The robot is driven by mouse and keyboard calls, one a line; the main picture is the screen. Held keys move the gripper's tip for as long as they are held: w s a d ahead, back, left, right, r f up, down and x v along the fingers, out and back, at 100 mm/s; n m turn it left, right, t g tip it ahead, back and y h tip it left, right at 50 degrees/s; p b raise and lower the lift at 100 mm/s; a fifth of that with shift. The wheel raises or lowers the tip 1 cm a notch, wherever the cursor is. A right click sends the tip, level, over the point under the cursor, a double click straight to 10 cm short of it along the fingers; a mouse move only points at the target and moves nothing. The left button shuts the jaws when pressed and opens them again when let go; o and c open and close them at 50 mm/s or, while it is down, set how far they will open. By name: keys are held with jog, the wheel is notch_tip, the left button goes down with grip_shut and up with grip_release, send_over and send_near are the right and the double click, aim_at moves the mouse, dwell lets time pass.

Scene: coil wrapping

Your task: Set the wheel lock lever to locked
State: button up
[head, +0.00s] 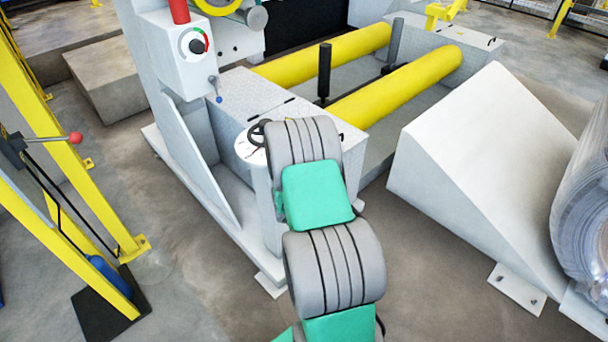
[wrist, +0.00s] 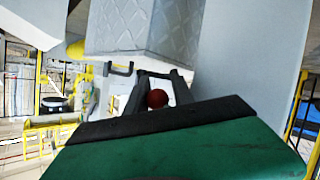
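A dark red ball knob (wrist: 157,98), which looks like the end of a lever, shows in the wrist view. It sits between the two dark fingers of my gripper (wrist: 161,77). The fingers stand apart, with a gap visible beside the knob; I cannot tell whether either finger touches it. The lever's shaft and its lock position are hidden. In the head view my arm covers the gripper and this knob. A black handwheel (head: 258,132) on a round white plate shows just left of my arm.
Yellow rollers (head: 400,84) lie behind my arm. A white wedge-shaped ramp (head: 485,150) stands right. A yellow frame with a red-knobbed lever (head: 75,138) stands left, with open floor between.

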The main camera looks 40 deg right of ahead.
jog(key=shift+o, duration=1.4)
jog(key=shift+w+a+r, duration=0.1)
jog(key=shift+w+r, duration=0.05)
jog(key=shift+r, duration=0.05)
jog(key=p+v, duration=0.1)
jog(key=v, duration=0.6)
jog(key=shift+s+a, duration=0.15)
jog(key=shift+s, duration=0.25)
jog(key=shift+c, duration=0.3)
